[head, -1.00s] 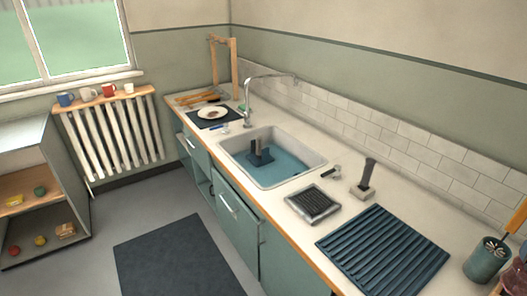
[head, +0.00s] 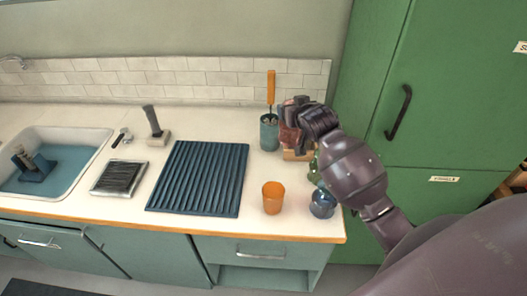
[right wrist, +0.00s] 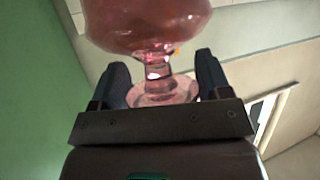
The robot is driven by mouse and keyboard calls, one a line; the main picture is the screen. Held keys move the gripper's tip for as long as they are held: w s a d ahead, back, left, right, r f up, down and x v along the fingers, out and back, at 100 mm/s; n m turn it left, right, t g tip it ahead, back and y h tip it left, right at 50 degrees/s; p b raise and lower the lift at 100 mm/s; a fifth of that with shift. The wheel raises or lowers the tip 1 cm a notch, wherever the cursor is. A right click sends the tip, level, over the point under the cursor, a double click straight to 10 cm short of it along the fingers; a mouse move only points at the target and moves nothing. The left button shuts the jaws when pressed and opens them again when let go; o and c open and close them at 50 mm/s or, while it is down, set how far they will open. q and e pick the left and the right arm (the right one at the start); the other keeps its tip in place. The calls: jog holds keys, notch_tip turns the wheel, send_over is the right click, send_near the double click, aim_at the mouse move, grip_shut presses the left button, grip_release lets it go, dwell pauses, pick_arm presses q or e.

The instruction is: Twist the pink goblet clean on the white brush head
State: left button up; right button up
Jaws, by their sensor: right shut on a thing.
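The pink goblet (right wrist: 150,25) is see-through. In the right wrist view its stem and foot lie between the two dark fingers of my right gripper (right wrist: 160,84), which is shut on it. In the head view my right gripper (head: 290,112) is at the counter's right end, and the goblet (head: 288,136) shows partly below it, largely hidden. A dark upright brush on a whitish block (head: 157,137) stands on the counter behind the ribbed mat. A blue-based brush stand (head: 36,174) sits in the sink water. Which one carries the white brush head I cannot tell. My left gripper is out of view.
A green pot (head: 269,134) with an orange-handled tool stands left of my right gripper. An orange cup (head: 273,197) and a dark blue cup (head: 322,205) stand near the front edge. The ribbed blue mat (head: 200,178) is empty. A green cabinet (head: 440,100) rises at right.

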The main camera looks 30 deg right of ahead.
notch_tip(320, 180, down, 19)
dwell(0.6)
jog(key=shift+f, duration=0.3)
jog(key=o, duration=1)
jog(key=shift+o, duration=0.3)
jog(key=shift+b, duration=0.3)
jog(key=r+v, duration=0.1)
jog(key=v, duration=1)
jog(key=shift+w+a, duration=0.15)
jog(key=shift+w, duration=0.15)
